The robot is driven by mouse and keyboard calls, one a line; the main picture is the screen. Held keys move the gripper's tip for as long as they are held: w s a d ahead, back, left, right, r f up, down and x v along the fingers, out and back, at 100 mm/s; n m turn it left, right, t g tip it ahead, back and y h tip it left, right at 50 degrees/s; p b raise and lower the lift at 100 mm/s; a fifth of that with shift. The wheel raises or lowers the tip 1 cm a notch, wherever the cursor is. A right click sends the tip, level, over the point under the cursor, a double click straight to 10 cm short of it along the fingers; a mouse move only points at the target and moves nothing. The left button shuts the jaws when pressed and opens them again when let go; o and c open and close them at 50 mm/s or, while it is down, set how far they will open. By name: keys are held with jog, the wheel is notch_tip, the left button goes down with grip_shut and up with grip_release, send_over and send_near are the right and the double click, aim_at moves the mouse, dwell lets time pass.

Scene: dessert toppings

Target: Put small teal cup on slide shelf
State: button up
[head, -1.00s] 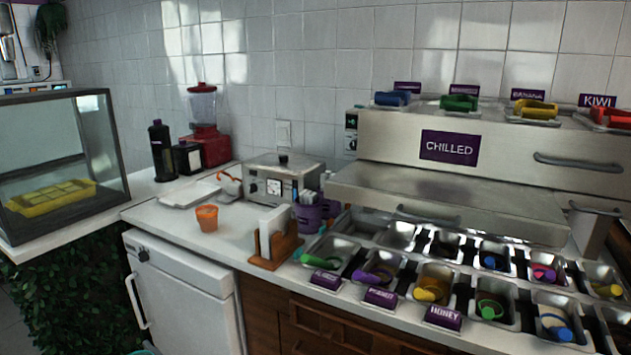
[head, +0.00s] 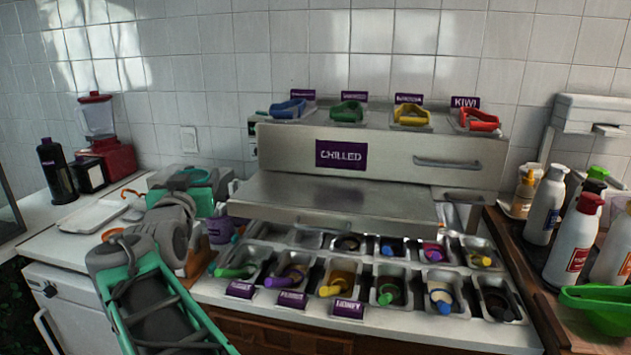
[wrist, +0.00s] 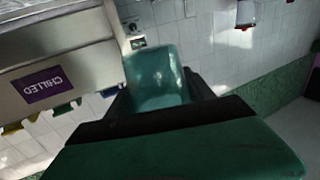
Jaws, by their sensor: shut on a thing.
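In the wrist view my gripper (wrist: 160,98) is shut on a small teal cup (wrist: 157,72), which sits between its dark fingertips. In the head view my grey and teal arm reaches up from the bottom left, and its end (head: 198,185) is left of the chilled steel unit. I cannot make out the cup there against the teal of the arm. A flat steel shelf (head: 320,200) juts out below the purple CHILLED sign (head: 341,155). Its top looks bare. The sign also shows, upside down, in the wrist view (wrist: 50,88).
Topping pans with coloured-handled scoops (head: 338,282) fill the counter below the shelf. Several coloured scoops (head: 348,112) lie on top of the unit. A red blender (head: 110,155) is at the left.

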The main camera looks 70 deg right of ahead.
jog(key=s+d+r+m+g+h+p, duration=0.1)
jog(key=s+d+r+m+g, duration=0.2)
jog(key=s+r, duration=0.35)
jog(key=s+d+r+m+g+h+p, duration=0.1)
jog(key=s+d+r+m+g, duration=0.15)
jog(key=s+r+g, duration=0.4)
jog(key=t+p, duration=0.3)
send_over(298, 184)
jog(key=shift+n+g, duration=0.25)
jog(key=shift+n, duration=0.2)
notch_tip(298, 184, down, 12)
jog(key=shift+s+a+r, duration=0.1)
jog(key=shift+r, duration=0.1)
notch_tip(298, 184, down, 3)
jog(key=shift+f, duration=0.1)
jog(key=shift+f+b, duration=0.15)
jog(key=shift+b, duration=0.25)
jog(key=o, duration=1.3)
